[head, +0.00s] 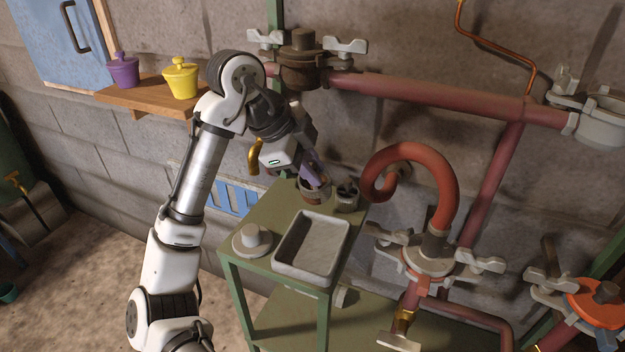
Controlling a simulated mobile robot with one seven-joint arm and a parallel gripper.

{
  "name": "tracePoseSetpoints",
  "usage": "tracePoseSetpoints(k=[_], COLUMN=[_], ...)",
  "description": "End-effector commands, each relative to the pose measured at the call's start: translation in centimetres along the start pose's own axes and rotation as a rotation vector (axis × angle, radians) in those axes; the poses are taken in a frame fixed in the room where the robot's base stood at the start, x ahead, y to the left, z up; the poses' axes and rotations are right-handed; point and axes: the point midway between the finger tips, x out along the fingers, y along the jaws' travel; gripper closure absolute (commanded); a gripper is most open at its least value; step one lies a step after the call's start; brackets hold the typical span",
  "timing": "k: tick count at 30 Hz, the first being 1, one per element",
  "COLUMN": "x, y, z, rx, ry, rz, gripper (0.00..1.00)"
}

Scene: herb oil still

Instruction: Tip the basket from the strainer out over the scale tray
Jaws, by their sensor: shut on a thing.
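My gripper (318,176) points down at the back of the green stand, behind the scale tray. It is shut on the rim of a small round brown vessel, which I take to be the basket (312,194). The gripper hides part of it, and I cannot tell whether it touches the stand. The scale tray (280,268), pale, shallow and rectangular, lies on the stand's top in front of the basket. The basket looks about upright and is not over the tray. I cannot tell for sure which pipe fitting is the strainer; one at the right edge (597,128) looks open.
A small dark cup (347,198) stands right of the basket. A grey knobbed disc (252,240) lies left of the tray on the green stand (262,212). A red coiled pipe (448,175) rises close on the right. A wooden shelf (150,97) holds purple and yellow pots.

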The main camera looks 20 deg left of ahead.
Motion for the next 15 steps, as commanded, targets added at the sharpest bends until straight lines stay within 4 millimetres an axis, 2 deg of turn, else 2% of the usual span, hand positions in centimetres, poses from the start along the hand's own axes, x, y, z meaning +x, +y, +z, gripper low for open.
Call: tracePoseSetpoints(k=[1, 15], x=[0.56, 0.51], y=[0.3, 0.93], z=[0.26, 0.33], rx=[0.009, 0.09], ry=[0.005, 0.05], rz=[-0.02, -0.213], gripper=[1.0, 1.0])
